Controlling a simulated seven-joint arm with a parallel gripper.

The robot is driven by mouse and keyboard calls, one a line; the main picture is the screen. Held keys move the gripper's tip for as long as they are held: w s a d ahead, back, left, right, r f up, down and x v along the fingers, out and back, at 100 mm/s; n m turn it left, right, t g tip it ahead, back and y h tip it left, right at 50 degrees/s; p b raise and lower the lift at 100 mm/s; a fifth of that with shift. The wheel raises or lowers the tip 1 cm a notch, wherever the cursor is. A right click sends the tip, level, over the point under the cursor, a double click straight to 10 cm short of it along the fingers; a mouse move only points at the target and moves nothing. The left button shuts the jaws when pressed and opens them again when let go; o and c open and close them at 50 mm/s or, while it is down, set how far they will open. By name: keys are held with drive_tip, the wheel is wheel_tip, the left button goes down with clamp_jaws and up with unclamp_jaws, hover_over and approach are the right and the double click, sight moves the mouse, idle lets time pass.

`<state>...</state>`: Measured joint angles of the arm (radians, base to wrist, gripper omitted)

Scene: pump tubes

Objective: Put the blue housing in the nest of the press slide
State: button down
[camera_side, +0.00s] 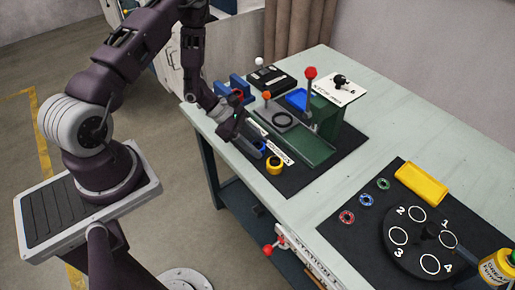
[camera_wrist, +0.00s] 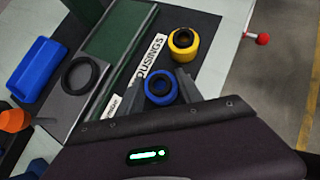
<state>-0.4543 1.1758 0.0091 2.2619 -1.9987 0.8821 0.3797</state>
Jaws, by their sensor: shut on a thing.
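The blue housing (camera_wrist: 160,92), a round piece with a dark bore, sits between the fingers of my gripper (camera_wrist: 162,84) in the wrist view. My gripper is shut on it. In the side view my gripper (camera_side: 246,138) is low at the near left of the dark mat, by the HOUSINGS label, and hides part of the housing. The press slide's nest (camera_side: 283,119) is a black ring on a grey plate, beyond my gripper. It also shows at the left of the wrist view (camera_wrist: 80,75). The nest looks empty.
A yellow housing (camera_side: 274,165) stands close beside my gripper. The green press track (camera_side: 305,148) and HOUSINGS label (camera_wrist: 152,66) lie alongside. A red-knobbed lever (camera_side: 310,75), an orange knob (camera_side: 267,95) and a blue tray (camera_side: 298,98) surround the nest. A numbered dial (camera_side: 422,238) is farther right.

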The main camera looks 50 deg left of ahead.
wheel_tip(320, 180, up, 9)
drive_tip(key=shift+f, duration=0.15)
drive_tip(key=w+d+r+n+t+y, duration=0.15)
drive_tip(key=r+n, duration=0.25)
drive_tip(key=r, duration=0.6)
drive_tip(key=w+d+r+n+t+y, duration=0.1)
drive_tip(key=w+r+n+t+y, duration=0.15)
drive_tip(key=r, duration=0.85)
drive_tip(key=n+y, duration=0.2)
drive_tip(key=n, duration=0.1)
hover_over(290, 117)
drive_tip(key=s, duration=0.4)
wheel_tip(290, 117, down, 17)
drive_tip(key=shift+m, duration=0.25)
drive_tip(key=f, duration=0.9)
drive_tip(key=shift+w+a+f, duration=0.3)
drive_tip(key=shift+w+f, duration=0.05)
drive_tip(key=shift+f, duration=0.05)
drive_tip(key=shift+f, duration=0.2)
